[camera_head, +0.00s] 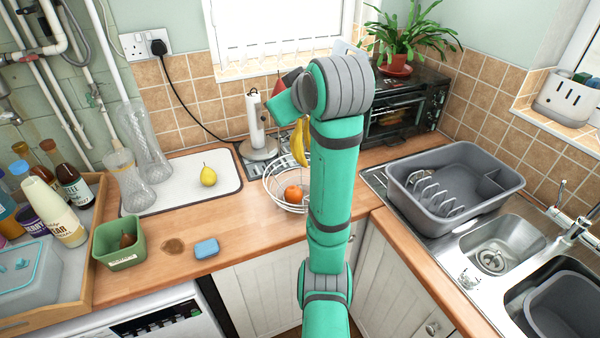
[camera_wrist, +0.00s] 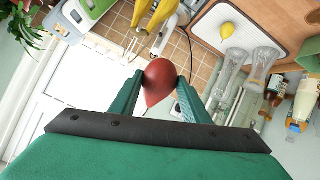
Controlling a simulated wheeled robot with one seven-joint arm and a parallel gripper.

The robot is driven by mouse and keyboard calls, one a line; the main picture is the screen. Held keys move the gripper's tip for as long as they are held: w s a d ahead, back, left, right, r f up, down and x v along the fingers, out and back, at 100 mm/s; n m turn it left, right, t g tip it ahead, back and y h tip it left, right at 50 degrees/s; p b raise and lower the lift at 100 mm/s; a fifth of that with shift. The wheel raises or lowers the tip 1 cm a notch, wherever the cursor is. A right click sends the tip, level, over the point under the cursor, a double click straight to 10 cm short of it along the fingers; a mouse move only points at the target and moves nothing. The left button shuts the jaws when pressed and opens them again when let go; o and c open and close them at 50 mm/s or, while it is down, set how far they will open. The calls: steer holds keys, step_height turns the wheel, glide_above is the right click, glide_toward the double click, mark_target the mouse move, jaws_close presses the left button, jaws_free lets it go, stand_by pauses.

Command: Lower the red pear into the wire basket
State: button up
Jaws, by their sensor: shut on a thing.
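The red pear (camera_wrist: 159,78) is held between the two fingers of my gripper (camera_wrist: 160,90) in the wrist view. In the head view a small part of the pear (camera_head: 278,88) shows beside the green gripper (camera_head: 284,100), high above the worktop. The white wire basket (camera_head: 270,182) stands lower down on the worktop, apart from the pear. An orange fruit (camera_head: 293,194) lies in it and yellow bananas (camera_head: 300,143) hang above it. My arm hides the basket's right side.
A paper-towel holder (camera_head: 257,125) stands behind the basket. A yellow pear (camera_head: 208,176) lies on a white board (camera_head: 180,195) to the left. A green tub (camera_head: 118,258) and blue sponge (camera_head: 206,249) are nearer. A black oven (camera_head: 400,108) and grey dish rack (camera_head: 455,185) are right.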

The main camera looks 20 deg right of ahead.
steer(key=w+d+r, duration=0.1)
steer(key=d+r, duration=0.6)
steer(key=d, duration=0.3)
steer(key=shift+w+d, duration=0.35)
steer(key=shift+w, duration=0.1)
steer(key=shift+w+d, duration=0.1)
steer(key=shift+w, duration=0.8)
